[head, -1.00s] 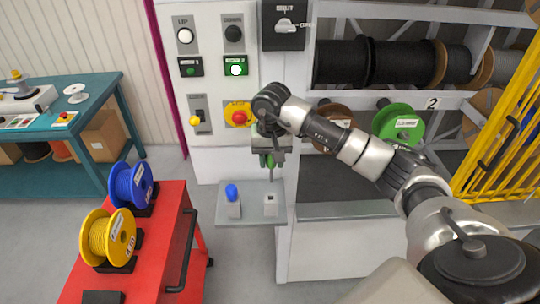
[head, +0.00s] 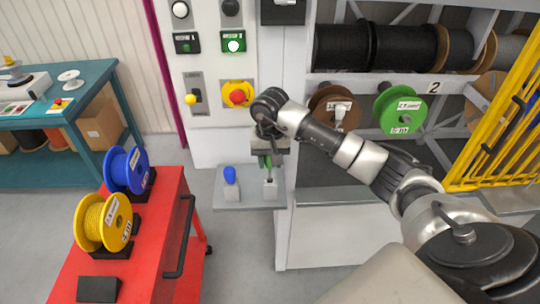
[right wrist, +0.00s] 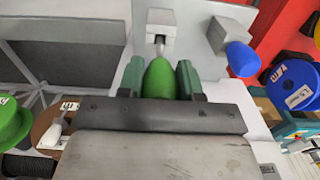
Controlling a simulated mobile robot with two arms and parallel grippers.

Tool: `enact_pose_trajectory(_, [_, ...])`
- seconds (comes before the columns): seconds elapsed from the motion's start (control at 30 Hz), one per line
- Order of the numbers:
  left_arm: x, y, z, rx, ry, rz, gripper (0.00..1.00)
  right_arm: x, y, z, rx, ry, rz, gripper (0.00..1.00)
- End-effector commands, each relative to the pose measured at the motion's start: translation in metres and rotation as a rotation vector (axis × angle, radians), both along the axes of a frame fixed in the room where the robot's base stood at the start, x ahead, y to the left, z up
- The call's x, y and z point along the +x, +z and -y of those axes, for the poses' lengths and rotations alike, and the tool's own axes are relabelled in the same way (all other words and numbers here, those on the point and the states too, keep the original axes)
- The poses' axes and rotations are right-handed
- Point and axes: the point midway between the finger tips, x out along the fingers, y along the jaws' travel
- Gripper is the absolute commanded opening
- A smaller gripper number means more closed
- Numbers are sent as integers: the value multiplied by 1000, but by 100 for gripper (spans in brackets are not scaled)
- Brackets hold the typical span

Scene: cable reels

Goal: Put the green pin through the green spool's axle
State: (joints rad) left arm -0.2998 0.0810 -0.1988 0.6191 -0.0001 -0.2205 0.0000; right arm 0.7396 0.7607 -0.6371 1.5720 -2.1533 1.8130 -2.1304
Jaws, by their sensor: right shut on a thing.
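My right gripper (head: 265,162) is shut on the green pin, around its green handle (right wrist: 160,77), which sits between the two fingers in the right wrist view. The pin's thin metal shaft points down to a grey holder block (head: 270,189) on a small shelf, also in the right wrist view (right wrist: 156,20). Whether the shaft's tip is inside the block is unclear. The green spool (head: 391,108) hangs on the rack right of the gripper, well apart from it. It also shows at the left edge of the right wrist view (right wrist: 12,122). My left gripper is not in view.
A blue-handled pin (head: 230,174) stands in its block on the grey shelf (head: 215,200). A control panel (head: 212,130) is behind. A brown spool (head: 322,122) is beside the green one. A red cart (head: 150,260) holds blue and yellow spools. A yellow barrier (head: 500,115) stands right.

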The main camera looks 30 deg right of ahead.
Motion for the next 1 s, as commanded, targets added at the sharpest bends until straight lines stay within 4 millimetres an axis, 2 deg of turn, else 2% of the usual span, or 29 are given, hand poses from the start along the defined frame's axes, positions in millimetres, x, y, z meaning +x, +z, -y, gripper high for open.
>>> enact_pose_trajectory(0.2, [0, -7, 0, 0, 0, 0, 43, 0, -17, -1, 1, 2, 0, 11])
enact_pose_trajectory(0.6, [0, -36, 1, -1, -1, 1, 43, 0, -45, 0, 0, 0, 2, 11])
enact_pose_trajectory(1.0, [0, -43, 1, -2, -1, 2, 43, 0, -52, 0, -1, 0, 1, 11])
